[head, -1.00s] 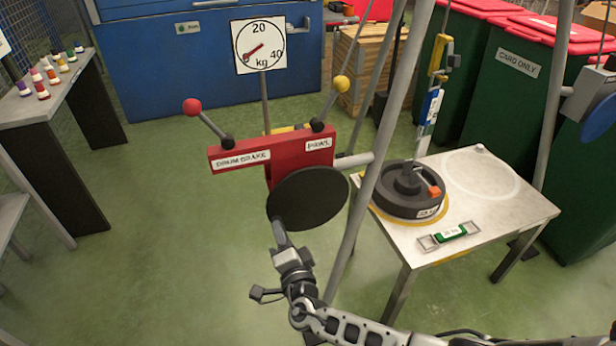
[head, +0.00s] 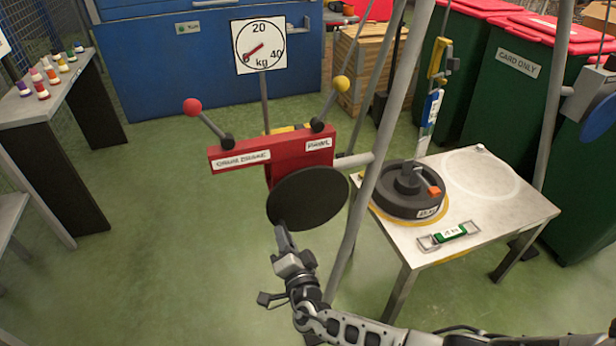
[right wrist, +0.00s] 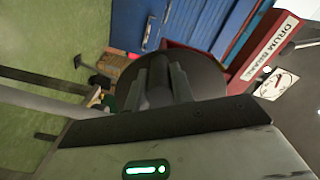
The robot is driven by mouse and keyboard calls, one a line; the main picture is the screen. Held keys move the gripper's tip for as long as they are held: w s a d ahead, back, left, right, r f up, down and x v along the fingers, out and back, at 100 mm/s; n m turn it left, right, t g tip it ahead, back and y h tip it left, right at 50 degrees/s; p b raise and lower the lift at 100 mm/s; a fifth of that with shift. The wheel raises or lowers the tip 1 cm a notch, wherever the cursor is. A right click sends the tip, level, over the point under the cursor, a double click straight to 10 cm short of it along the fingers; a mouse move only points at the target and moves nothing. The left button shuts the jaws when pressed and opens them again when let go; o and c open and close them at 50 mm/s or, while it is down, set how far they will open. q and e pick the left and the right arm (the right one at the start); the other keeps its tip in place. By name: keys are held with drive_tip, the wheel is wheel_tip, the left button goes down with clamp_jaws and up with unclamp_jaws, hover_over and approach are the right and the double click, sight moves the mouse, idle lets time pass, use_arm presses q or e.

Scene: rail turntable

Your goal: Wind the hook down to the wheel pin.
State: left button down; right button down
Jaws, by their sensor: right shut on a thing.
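The yellow hook block (head: 440,58) hangs at the upper right in the head view, with a blue and white piece (head: 431,108) below it. The dark wheel (head: 400,205) lies flat on the white table, with a hub and upright pin (head: 409,178) in its middle; the piece's lower end hangs close to the pin, and I cannot tell whether they touch. My right gripper (head: 286,243) is shut on the crank handle at the lower edge of the black disc (head: 308,198). In the right wrist view its fingers (right wrist: 160,82) stand before the disc (right wrist: 205,80). My left gripper is not in view.
The red winch housing carries a red-knobbed drum brake lever (head: 205,120) and a yellow-knobbed pawl lever (head: 332,98). A dial (head: 259,46) reads near zero. Grey frame legs (head: 383,140) stand between crank and table. A spirit level (head: 448,236) lies on the table.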

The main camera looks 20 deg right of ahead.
drive_tip(key=shift+s+d+f+n, duration=0.15)
drive_tip(key=shift+d+f+n, duration=0.55)
drive_tip(key=shift+f+n, duration=0.4)
drive_tip(key=shift+r, duration=0.1)
drive_tip(key=c, duration=1)
unclamp_jaws()
drive_tip(key=shift+r, duration=0.15)
drive_tip(key=shift+a+p, duration=0.1)
drive_tip(key=shift+p, duration=0.2)
drive_tip(key=s+p, duration=0.3)
drive_tip(key=s, duration=0.4)
drive_tip(key=shift+s+p, duration=0.3)
drive_tip(key=shift+s, duration=0.1)
